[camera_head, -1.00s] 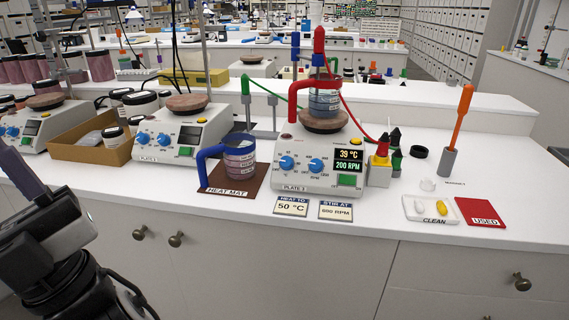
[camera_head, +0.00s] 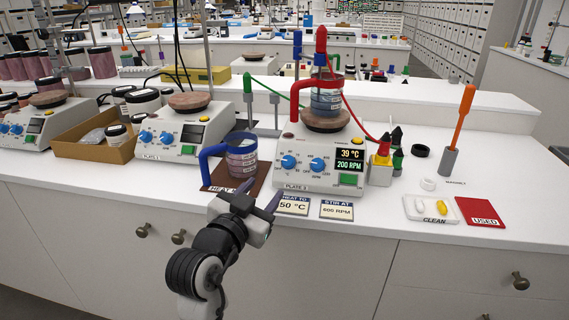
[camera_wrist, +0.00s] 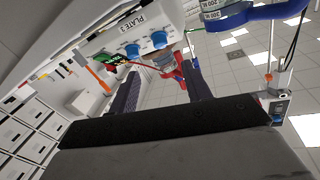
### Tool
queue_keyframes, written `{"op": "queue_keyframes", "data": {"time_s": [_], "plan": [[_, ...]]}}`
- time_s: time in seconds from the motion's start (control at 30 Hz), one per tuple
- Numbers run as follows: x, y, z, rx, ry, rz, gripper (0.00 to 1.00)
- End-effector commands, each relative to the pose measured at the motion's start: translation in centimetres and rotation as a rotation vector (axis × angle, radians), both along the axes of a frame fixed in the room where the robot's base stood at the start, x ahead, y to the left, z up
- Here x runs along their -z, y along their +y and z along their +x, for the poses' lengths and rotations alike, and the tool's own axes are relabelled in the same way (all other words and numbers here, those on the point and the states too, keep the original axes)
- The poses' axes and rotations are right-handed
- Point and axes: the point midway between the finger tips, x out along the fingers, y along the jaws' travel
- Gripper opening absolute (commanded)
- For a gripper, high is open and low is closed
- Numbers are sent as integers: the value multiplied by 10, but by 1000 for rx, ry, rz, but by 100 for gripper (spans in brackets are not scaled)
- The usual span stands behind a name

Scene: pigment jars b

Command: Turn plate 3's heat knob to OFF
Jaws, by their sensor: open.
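Plate 3 (camera_head: 310,182) is the white hotplate stirrer with a display reading 39 °C and 200 RPM. Its two blue knobs are on the sloped front. The left one, the heat knob (camera_head: 288,162), stands beside the stir knob (camera_head: 317,165); its pointer setting is too small to read. In the wrist view, upside down, the heat knob (camera_wrist: 159,40) and the stir knob (camera_wrist: 133,50) show beyond the fingers, near the PLATE 3 label (camera_wrist: 140,23). My gripper (camera_head: 249,196) is open and empty, in front of and below plate 3's left corner, apart from the knobs.
A jug with a blue handle (camera_head: 210,153) stands on the brown heat mat (camera_head: 217,184), left of plate 3. Cards (camera_head: 337,210) lie in front. Small bottles (camera_head: 380,160) stand at right.

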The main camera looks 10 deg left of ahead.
Motion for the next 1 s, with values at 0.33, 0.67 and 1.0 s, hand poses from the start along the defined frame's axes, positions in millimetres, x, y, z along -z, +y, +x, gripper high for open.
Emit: {"op": "queue_keyframes", "data": {"time_s": [0.33,0.67,1.0], "plan": [[-3,-17,72,1,0,-1,49],[-2,-26,113,-2,-1,0,49],[-1,-26,117,-2,-3,-1,49]]}}
